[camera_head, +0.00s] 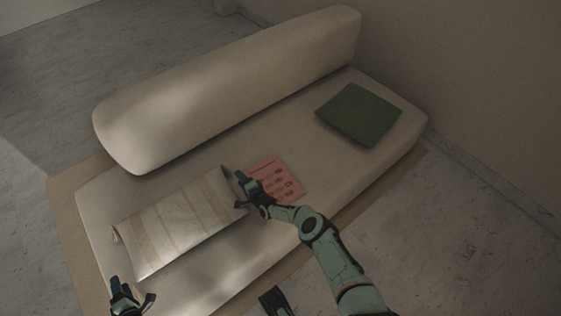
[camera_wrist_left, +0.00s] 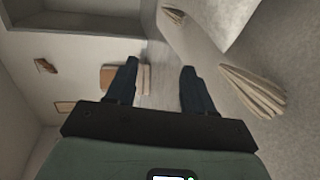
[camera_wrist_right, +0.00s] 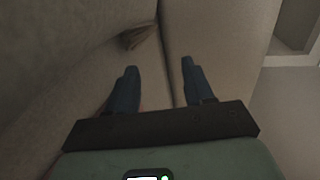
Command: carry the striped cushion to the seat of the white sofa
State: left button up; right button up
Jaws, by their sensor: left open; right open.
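The striped cushion (camera_head: 178,222), pale with beige bands, lies on the seat of the white sofa (camera_head: 330,168), towards its left end. My right gripper (camera_head: 246,190) is open beside the cushion's right end; whether it touches is unclear. My left gripper (camera_head: 130,300) is open just off the cushion's lower left end, near the sofa's front left. Neither gripper holds anything. In the left wrist view a pleated pale piece (camera_wrist_left: 250,90) lies right of the fingers.
A green cushion (camera_head: 358,114) lies on the right part of the seat. A flat pink item with dark red marks (camera_head: 272,178) lies beside my right gripper. The sofa backrest (camera_head: 230,75) runs behind. Grey floor (camera_head: 480,220) is clear at the right.

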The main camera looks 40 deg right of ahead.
jog(key=v, duration=1.1)
jog(key=shift+s, duration=0.35)
jog(key=shift+r, duration=0.1)
